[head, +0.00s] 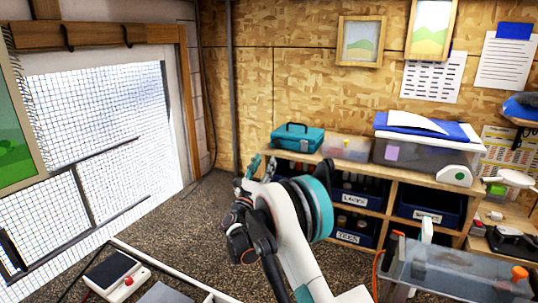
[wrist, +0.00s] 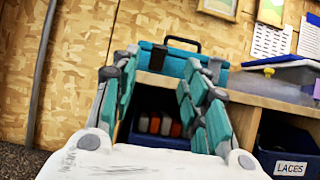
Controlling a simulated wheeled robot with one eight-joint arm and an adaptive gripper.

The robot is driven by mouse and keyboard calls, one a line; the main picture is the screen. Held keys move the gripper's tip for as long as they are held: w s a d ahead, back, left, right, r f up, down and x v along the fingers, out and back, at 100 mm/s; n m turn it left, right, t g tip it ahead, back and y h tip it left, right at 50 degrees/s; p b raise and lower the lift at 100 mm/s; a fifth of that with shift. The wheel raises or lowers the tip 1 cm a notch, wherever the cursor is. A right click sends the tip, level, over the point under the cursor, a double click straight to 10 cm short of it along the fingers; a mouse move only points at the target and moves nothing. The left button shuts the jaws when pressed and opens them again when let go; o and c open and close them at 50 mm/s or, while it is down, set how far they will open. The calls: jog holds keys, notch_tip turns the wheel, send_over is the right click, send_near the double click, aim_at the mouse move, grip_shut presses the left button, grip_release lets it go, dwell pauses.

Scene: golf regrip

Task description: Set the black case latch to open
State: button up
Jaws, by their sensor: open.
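A teal case (head: 297,138) with a black handle sits on top of the wooden shelf unit. It also shows in the wrist view (wrist: 180,62), beyond my fingers. A small black latch (wrist: 158,57) is on its front, seen in the gap between my fingertips. I cannot tell whether the latch is open or shut. My gripper (head: 262,167) is open and empty, in front of the shelf and short of the case. Its spread teal fingers show in the wrist view (wrist: 158,85).
The shelf unit (head: 390,182) holds dark blue bins, including one labelled LACES (wrist: 290,168). Clear bins (head: 345,148) stand right of the case. A clear-topped bench (head: 450,268) is at the lower right. The speckled floor (head: 185,225) left of my arm has free room.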

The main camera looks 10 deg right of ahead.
jog(key=shift+v, duration=1.45)
jog(key=shift+c, duration=0.6)
